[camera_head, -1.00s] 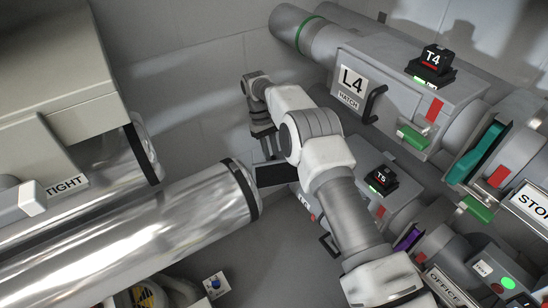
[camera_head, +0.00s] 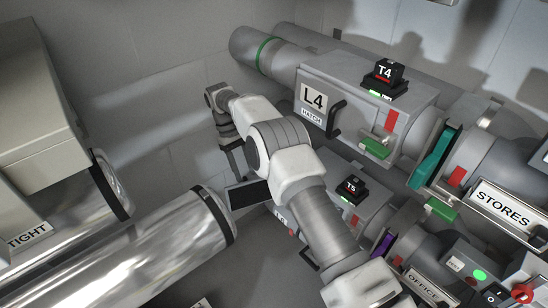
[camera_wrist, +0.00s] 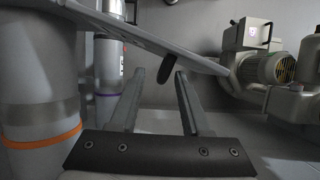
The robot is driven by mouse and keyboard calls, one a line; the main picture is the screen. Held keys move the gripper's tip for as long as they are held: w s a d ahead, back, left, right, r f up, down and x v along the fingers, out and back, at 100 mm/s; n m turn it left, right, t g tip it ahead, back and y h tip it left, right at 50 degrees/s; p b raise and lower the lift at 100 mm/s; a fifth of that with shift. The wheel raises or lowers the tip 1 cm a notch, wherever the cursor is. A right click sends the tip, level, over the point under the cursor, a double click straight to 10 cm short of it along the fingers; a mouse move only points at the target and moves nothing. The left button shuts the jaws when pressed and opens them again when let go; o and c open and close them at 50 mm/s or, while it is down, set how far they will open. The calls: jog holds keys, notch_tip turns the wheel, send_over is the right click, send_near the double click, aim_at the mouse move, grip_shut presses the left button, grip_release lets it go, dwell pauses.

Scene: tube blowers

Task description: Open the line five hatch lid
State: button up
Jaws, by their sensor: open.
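The line five hatch box, with the black T5 block (camera_head: 352,190) on top, sits below the L4 box in the head view. My arm crosses in front and hides much of its front and label. A dark handle (camera_head: 309,258) shows at its lower front. In the wrist view my gripper (camera_wrist: 160,76) is open, its two grey fingers apart. A black handle (camera_wrist: 155,68) hangs under a sloping grey panel (camera_wrist: 195,58), which seems to be the hatch lid. The handle appears between the fingertips or just beyond; contact cannot be told.
The L4 hatch box (camera_head: 318,100) with the T4 block (camera_head: 384,75) stands above and behind. A shiny pipe (camera_head: 150,255) lies at left. In the wrist view, an orange-ringed tube (camera_wrist: 40,100) is close at left and a blower motor (camera_wrist: 265,65) is at right.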

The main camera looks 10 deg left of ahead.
jog(key=d+r+p, duration=0.2)
jog(key=d+r, duration=0.5)
jog(key=d, duration=0.4)
jog(key=shift+s+d+r, duration=0.15)
jog(key=shift+d+r, duration=0.15)
jog(key=shift+d, duration=0.1)
